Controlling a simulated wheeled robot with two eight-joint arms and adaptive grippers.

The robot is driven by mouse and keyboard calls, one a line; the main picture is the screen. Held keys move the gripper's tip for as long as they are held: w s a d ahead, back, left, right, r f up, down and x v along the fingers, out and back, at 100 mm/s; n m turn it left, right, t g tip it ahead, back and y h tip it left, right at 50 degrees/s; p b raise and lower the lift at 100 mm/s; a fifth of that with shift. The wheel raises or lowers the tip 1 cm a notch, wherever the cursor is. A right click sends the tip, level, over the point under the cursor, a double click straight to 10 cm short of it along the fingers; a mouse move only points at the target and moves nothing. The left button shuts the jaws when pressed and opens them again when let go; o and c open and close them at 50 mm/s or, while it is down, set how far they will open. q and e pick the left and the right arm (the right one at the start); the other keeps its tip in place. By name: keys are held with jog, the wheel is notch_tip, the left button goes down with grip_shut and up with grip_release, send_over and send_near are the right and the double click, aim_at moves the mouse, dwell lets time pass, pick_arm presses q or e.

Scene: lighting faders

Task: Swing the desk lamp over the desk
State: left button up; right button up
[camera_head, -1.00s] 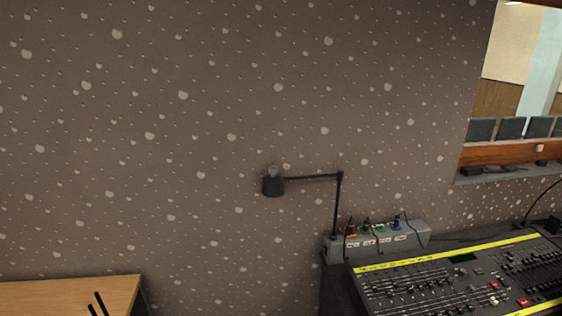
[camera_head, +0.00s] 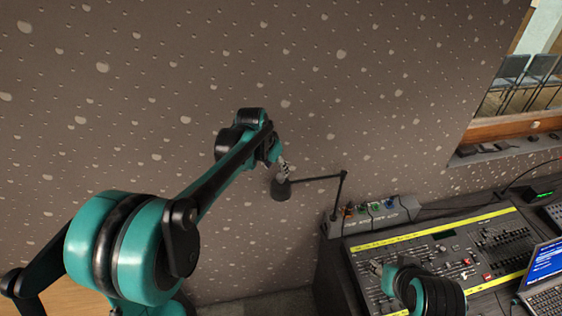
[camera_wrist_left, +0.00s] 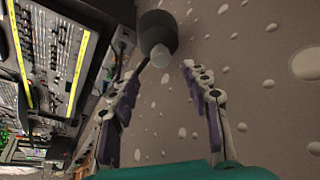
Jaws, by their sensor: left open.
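The desk lamp's dark head (camera_head: 281,191) hangs on a thin arm out to the left of its post (camera_head: 340,196), beside the mixing desk (camera_head: 440,250) rather than over it. In the left wrist view the lamp head (camera_wrist_left: 158,32) shows with its pale bulb, just beyond and between the fingertips. My left gripper (camera_head: 284,170) is at the lamp head in the head view; in the wrist view its fingers (camera_wrist_left: 163,70) are open with nothing gripped. Whether they touch the lamp cannot be told.
A grey box with coloured plugs (camera_head: 376,214) stands at the post's foot. A laptop (camera_head: 545,280) is on the right. The speckled wall (camera_head: 150,60) rises close behind the lamp. A wooden top (camera_head: 60,297) is at lower left.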

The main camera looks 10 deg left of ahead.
aim_at(281, 175)
pick_arm(q)
jog(key=x, duration=0.8)
jog(key=shift+w+r, duration=0.1)
grip_shut()
